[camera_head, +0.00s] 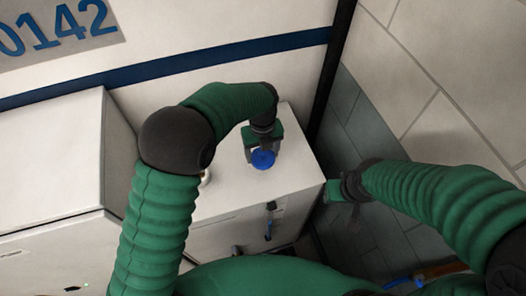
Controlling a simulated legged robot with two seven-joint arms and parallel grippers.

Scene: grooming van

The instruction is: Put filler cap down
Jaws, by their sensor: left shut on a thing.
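The blue filler cap (263,159) is held in my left gripper (262,150), above or at the top of the white cabinet (229,198). My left gripper is shut on the cap and points down toward the cabinet top. I cannot tell whether the cap touches that surface. My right gripper (337,193) is off the cabinet's right side, over the grey floor. Its fingers are small and dark, and I cannot tell whether it is open or shut.
A small pale round fitting (205,178) shows on the cabinet top, partly hidden by my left arm. A taller white unit (55,165) stands at the left. A tiled wall (440,70) bounds the right. A blue-handled item (400,281) lies at the lower right.

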